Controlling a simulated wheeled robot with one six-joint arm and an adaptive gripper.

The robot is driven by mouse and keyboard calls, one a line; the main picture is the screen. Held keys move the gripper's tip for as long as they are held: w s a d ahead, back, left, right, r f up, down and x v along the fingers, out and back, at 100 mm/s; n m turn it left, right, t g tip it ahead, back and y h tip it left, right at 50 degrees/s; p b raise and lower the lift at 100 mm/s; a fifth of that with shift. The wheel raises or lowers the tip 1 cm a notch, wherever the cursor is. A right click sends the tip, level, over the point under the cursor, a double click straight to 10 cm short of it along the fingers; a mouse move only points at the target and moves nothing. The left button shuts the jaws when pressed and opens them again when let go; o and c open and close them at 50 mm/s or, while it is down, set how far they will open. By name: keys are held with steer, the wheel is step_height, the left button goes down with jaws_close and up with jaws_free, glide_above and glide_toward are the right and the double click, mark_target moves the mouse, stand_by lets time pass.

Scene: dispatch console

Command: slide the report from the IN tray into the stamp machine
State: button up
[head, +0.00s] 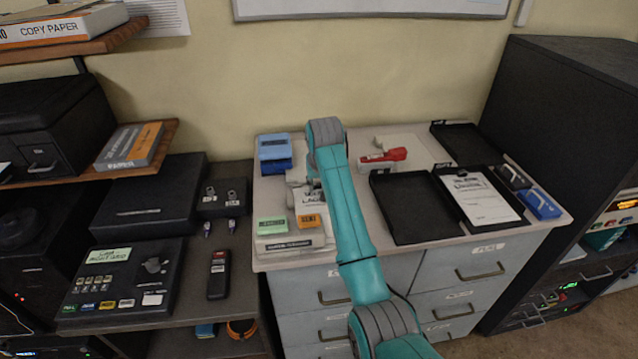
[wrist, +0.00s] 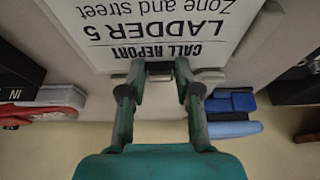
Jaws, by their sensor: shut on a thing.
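The call report, a white printed sheet (wrist: 165,32), is held at one edge by my gripper (wrist: 158,72), which is shut on it. In the head view the report (head: 308,197) shows partly beside my arm, behind a pale machine (head: 290,243) with a green and an orange block on top, which looks like the stamp machine. Whether the report's far edge touches the machine or its slot is hidden. My gripper (head: 302,180) is partly covered by my arm. A black tray (head: 415,207) right of my arm is empty; an IN label (wrist: 13,95) shows in the wrist view.
Blue pads (head: 275,152) lie behind, left of my arm. A red stapler-like item (head: 385,157) lies right of it. A second tray (head: 478,197) holds a white sheet. A black control panel (head: 122,280) stands on the lower left desk. A dark cabinet (head: 565,130) stands right.

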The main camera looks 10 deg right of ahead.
steer(key=shift+a, duration=0.15)
steer(key=o, duration=1.7)
steer(key=shift+r, duration=3.5)
steer(key=shift+s, duration=0.1)
